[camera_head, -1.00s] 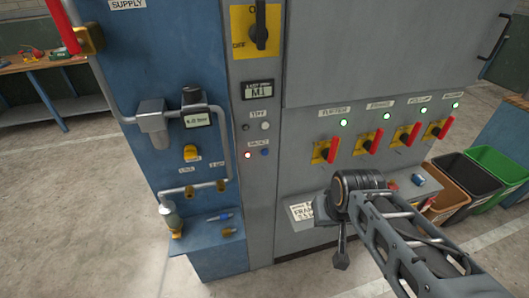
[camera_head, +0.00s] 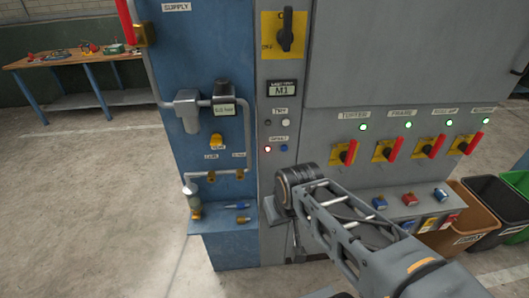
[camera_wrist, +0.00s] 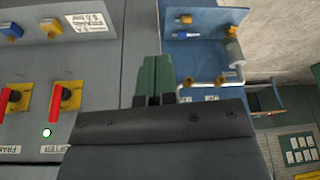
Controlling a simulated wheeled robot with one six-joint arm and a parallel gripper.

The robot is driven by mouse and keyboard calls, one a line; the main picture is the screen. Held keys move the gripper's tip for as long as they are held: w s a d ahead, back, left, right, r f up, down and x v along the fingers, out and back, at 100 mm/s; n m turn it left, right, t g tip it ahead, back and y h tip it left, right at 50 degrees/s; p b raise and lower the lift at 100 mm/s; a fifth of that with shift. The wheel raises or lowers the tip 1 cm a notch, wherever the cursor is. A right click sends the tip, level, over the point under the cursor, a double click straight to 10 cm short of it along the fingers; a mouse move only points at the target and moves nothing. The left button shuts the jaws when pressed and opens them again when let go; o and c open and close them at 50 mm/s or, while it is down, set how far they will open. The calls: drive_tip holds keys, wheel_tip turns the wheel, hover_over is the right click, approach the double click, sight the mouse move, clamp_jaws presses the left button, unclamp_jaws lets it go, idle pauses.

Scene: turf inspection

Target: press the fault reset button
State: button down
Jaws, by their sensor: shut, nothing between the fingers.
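A small blue button (camera_head: 284,148) sits on the narrow grey column, beside a lit red lamp (camera_head: 268,149) and under a small label that I cannot read surely. A pale round button (camera_head: 285,122) sits above them under another label. My gripper (camera_wrist: 155,60) shows in the wrist view with its green fingers together and nothing between them. In the head view my wrist is in front of the lower column, just below the blue button and apart from it in the picture; my fingertips are not clear there. The blue button does not show in the wrist view.
A blue panel (camera_head: 175,50) with pipes and a small shelf (camera_head: 222,226) is to the left. Bins (camera_head: 465,222) stand at right. Open floor lies left.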

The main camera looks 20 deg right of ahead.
drive_tip(key=w+a+f+m+y+b, duration=0.1)
drive_tip(key=w+a+f+m+y, duration=0.3)
drive_tip(key=m+y, duration=0.45)
drive_tip(key=w+d+m+t+y+b, duration=0.1)
drive_tip(key=w+d+m+t, duration=0.9)
drive_tip(key=d, duration=0.4)
drive_tip(key=shift+w+r+m+t, duration=0.3)
drive_tip(key=shift+w+m, duration=0.15)
drive_tip(key=shift+w, duration=0.65)
drive_tip(key=shift+w+d, duration=0.1)
drive_tip(key=shift+w, duration=0.05)
